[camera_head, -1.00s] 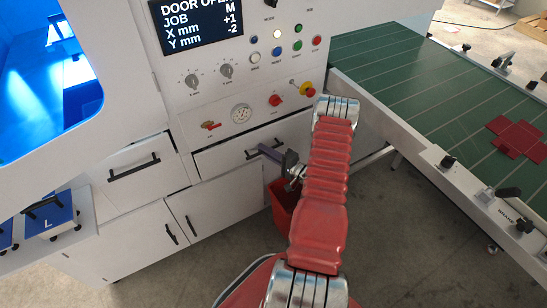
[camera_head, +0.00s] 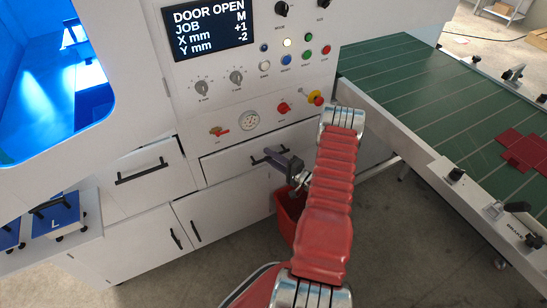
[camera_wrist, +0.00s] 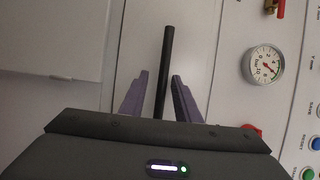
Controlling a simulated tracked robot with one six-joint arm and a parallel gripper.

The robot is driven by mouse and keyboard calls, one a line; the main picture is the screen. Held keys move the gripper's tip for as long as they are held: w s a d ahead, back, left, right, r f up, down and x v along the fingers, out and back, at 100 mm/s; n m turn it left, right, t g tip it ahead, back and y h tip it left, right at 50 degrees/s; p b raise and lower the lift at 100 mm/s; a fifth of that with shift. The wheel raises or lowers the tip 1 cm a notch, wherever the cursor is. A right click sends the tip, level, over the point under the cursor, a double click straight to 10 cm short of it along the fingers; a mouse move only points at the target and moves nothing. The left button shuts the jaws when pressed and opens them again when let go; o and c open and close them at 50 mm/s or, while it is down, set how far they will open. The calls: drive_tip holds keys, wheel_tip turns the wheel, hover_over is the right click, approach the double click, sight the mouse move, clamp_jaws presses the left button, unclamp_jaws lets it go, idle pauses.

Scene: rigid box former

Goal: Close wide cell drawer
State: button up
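The wide drawer (camera_head: 236,164) is a white front below the gauge panel, with a black bar handle (camera_head: 258,160). I cannot tell for sure how far it stands out. My gripper (camera_head: 272,153) is at the right part of this handle. In the wrist view, the two purple fingers of my gripper (camera_wrist: 160,97) stand apart, with the black handle bar (camera_wrist: 167,55) between them. Gaps show on both sides of the bar, the narrower one toward the right finger. My arm hides the area right of the drawer.
A narrower drawer (camera_head: 135,168) sits to the left, above cupboard doors (camera_head: 217,212). A red bin (camera_head: 288,212) stands on the floor below my gripper. The control panel (camera_head: 245,95) is above. A green table (camera_head: 410,85) is at the right.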

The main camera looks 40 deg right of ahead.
drive_tip(key=s+d, duration=0.1)
drive_tip(key=s, duration=1.2)
drive_tip(key=shift+s+d, duration=0.2)
drive_tip(key=shift+s, duration=0.2)
